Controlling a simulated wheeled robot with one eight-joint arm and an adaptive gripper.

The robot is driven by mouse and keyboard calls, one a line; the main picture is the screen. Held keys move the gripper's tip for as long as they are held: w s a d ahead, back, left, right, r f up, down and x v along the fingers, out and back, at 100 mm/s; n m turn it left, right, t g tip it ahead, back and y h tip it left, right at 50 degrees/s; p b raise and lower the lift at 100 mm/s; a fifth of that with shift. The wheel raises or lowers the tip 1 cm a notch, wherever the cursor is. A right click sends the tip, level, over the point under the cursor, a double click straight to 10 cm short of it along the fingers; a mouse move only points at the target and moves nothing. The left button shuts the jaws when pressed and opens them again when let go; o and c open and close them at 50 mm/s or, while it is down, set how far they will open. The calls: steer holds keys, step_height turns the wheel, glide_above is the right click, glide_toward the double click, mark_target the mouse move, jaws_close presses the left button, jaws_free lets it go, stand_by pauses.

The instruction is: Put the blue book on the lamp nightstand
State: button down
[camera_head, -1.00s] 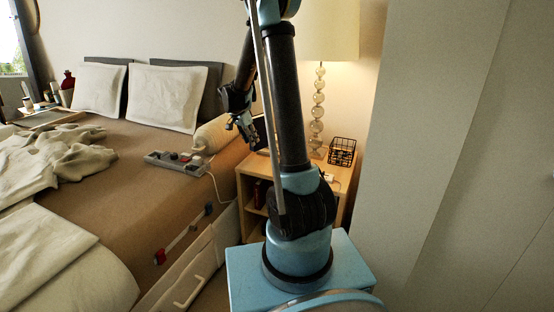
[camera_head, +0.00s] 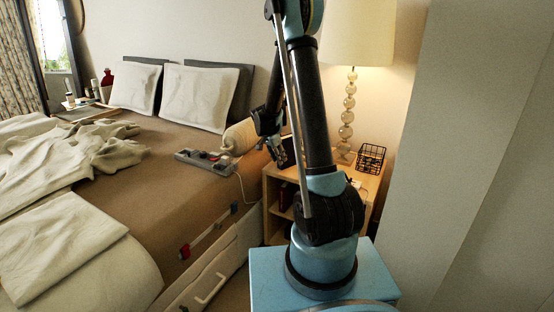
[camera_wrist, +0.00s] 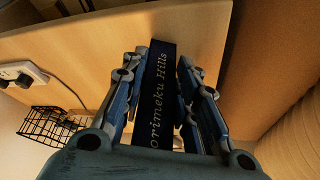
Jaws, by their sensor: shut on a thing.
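The blue book (camera_wrist: 159,95) is dark blue, with pale lettering on its spine, and sits between the fingers of my gripper (camera_wrist: 158,70) in the wrist view. My gripper is shut on it. In the head view, my gripper (camera_head: 268,130) is at the left side of the lamp nightstand (camera_head: 373,187), with a dark edge of the book (camera_head: 286,149) beside it. The nightstand is light wood and carries a lamp (camera_head: 347,118) with a stacked-ball stem. My arm hides the middle of the nightstand. I cannot tell whether the book touches the top.
A black wire basket (camera_head: 371,158) stands at the nightstand's right; it also shows in the wrist view (camera_wrist: 50,124). A white socket block (camera_wrist: 22,74) lies near it.

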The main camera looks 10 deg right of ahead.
steer(key=c, duration=1.2)
jaws_free()
steer(key=shift+c, duration=0.2)
